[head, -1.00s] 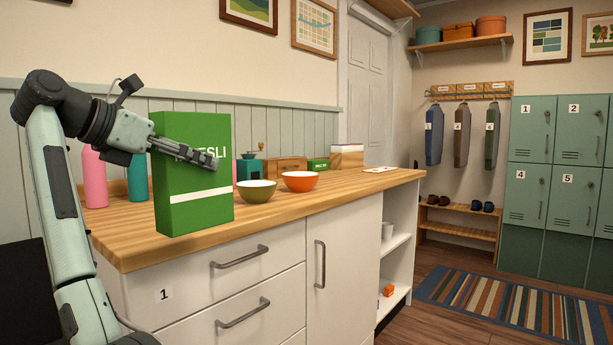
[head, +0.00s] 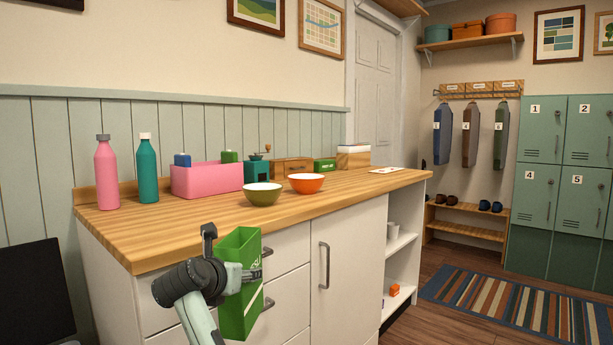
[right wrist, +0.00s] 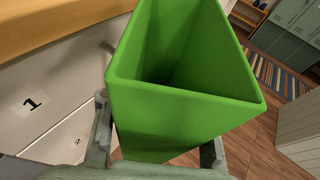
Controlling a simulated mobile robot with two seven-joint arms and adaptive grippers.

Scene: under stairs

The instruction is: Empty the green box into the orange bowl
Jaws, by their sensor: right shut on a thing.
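The green box (head: 238,300) is held in front of the counter's drawers, lower than the counter top, slightly tilted with its open end up. My right gripper (head: 250,276) is shut on it. In the right wrist view the open green box (right wrist: 170,125) sits between the two fingers (right wrist: 158,148); its inner walls show, but its bottom is hidden and no contents are visible. The orange bowl (head: 307,186) stands upright on the counter, behind and to the right of the box, apart from it. Its inside looks pale and empty. My left gripper is not in view.
An olive bowl (head: 262,196) stands just left of the orange bowl. Pink (head: 107,175) and teal (head: 147,170) bottles, a pink bin (head: 205,181), a grinder (head: 257,172) and small boxes line the back. The front of the wooden counter (head: 190,228) is clear.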

